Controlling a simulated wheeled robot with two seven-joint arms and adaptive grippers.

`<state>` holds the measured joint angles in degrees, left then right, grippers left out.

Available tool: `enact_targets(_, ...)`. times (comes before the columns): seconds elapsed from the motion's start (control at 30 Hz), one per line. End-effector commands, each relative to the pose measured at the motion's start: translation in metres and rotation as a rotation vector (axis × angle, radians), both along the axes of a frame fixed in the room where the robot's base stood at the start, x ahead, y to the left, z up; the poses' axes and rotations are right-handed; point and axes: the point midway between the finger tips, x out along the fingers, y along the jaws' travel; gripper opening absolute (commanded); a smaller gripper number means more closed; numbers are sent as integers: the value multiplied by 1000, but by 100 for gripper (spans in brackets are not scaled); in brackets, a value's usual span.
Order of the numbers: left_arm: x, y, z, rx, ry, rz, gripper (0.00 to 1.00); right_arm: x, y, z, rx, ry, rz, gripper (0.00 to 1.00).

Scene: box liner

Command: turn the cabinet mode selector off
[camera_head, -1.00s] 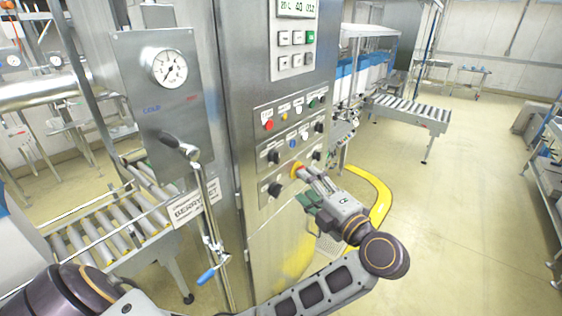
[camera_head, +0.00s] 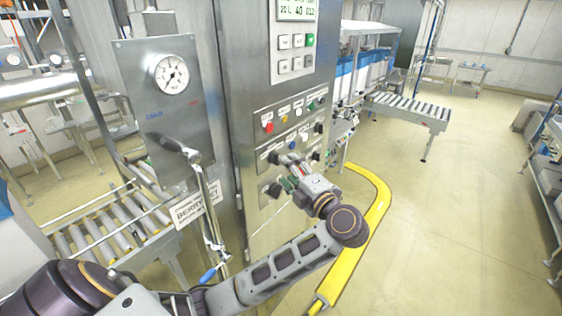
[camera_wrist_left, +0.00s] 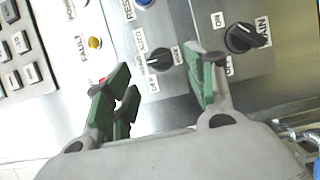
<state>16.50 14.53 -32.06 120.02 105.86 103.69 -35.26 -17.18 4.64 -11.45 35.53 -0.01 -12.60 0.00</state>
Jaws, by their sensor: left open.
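The mode selector is a small black knob (camera_head: 273,157) on the cabinet's front panel, left end of the middle row. In the left wrist view the knob (camera_wrist_left: 160,61) lies between and beyond the green fingertips, with AUTO and OFF lettering around it. Its exact setting is too small to read surely. My left gripper (camera_head: 288,162) is open and empty, just to the right of the knob in the head view; contact cannot be told. My right gripper is not in view.
A larger MAIN knob (camera_wrist_left: 241,38) is close by, below the selector on the panel (camera_head: 274,190). Blue (camera_head: 292,144) and white buttons and a red lamp (camera_head: 268,127) are near. Open floor lies right.

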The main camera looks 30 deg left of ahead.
Motion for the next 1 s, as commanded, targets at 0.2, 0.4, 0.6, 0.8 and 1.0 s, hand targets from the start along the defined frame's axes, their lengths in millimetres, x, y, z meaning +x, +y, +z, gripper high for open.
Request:
enact_targets(0.2, 10, 21, 1, 3, 1, 2, 55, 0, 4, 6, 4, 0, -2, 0)
enact_targets(0.4, 18, 36, 1, 4, 0, 0, 55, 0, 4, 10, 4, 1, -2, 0)
enact_targets(0.6, 23, 45, 0, 2, 1, 0, 55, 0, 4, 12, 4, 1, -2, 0)
enact_targets(0.8, 24, 46, 0, 0, 1, 0, 55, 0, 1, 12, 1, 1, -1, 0)
enact_targets(1.0, 24, 46, 0, 0, 1, 0, 49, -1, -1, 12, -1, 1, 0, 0)
